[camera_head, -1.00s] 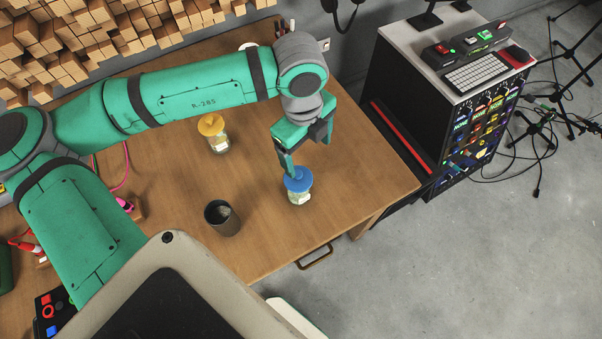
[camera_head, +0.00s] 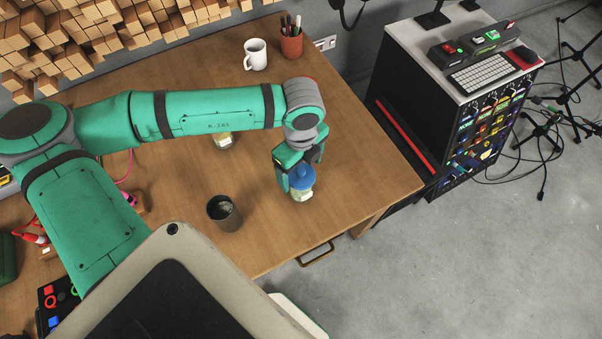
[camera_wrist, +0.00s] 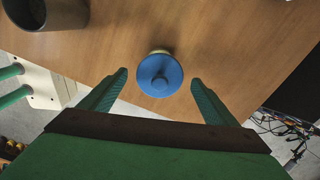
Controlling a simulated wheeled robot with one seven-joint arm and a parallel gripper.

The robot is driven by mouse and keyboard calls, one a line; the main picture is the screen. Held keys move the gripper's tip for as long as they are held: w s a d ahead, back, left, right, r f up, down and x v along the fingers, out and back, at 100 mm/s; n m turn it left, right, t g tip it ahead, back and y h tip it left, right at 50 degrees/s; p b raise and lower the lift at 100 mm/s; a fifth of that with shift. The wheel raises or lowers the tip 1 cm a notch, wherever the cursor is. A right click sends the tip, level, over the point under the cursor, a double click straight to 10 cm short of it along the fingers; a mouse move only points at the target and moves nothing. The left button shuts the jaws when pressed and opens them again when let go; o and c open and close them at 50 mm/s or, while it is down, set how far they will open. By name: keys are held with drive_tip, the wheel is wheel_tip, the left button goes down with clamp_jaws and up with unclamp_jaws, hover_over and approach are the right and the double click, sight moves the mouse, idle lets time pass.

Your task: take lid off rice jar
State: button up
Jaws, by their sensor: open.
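A small jar (camera_head: 302,195) with a blue knobbed lid (camera_head: 302,176) stands upright on the wooden table near its front right edge. The lid is on the jar. In the wrist view the blue lid (camera_wrist: 160,75) lies centred just beyond my fingertips. My gripper (camera_head: 298,178) points down over the jar with its fingers spread on either side of the lid. My gripper (camera_wrist: 160,78) is open and empty. A second jar (camera_head: 222,140) stands farther back and left, and my arm hides its top. The labels are too small to read.
A dark cup (camera_head: 224,213) stands left of the jar; it also shows in the wrist view (camera_wrist: 45,14). A white mug (camera_head: 256,54) and a terracotta pen pot (camera_head: 291,44) stand at the back. The table (camera_head: 350,150) is clear right of the jar.

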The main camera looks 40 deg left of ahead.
drive_tip(key=shift+f, duration=0.6)
drive_tip(key=c, duration=1.1)
drive_tip(key=shift+r, duration=0.1)
